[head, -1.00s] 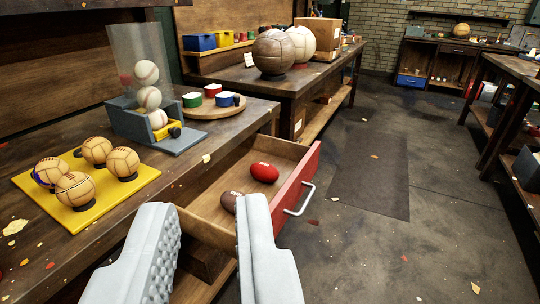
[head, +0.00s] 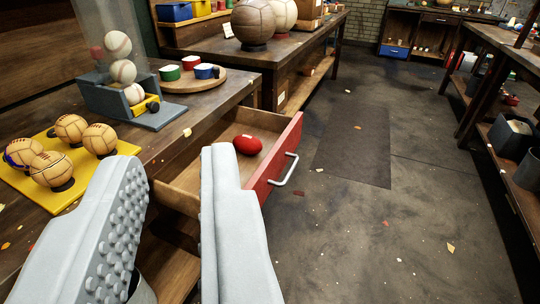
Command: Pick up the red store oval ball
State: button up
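The red oval ball (head: 247,145) lies in the open drawer (head: 190,181), toward its far right corner by the red drawer front. My gripper (head: 165,160) is open and empty, its two grey fingers spread wide in the foreground. The fingers are nearer to me than the ball, and the ball shows just beyond and right of the right fingertip. The brown oval ball seen earlier in the drawer is hidden behind the right finger.
The drawer's red front (head: 277,162) with its metal handle (head: 286,172) stands right of the ball. A yellow board (head: 65,200) with several tan balls lies on the bench at left. A clear tube of white balls (head: 118,40) stands behind it. The floor at right is mostly clear.

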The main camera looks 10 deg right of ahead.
aim_at(248, 144)
jog(key=i+l, duration=0.2)
jog(key=i, duration=0.2)
jog(key=i+l, duration=0.2)
jog(key=i, duration=0.25)
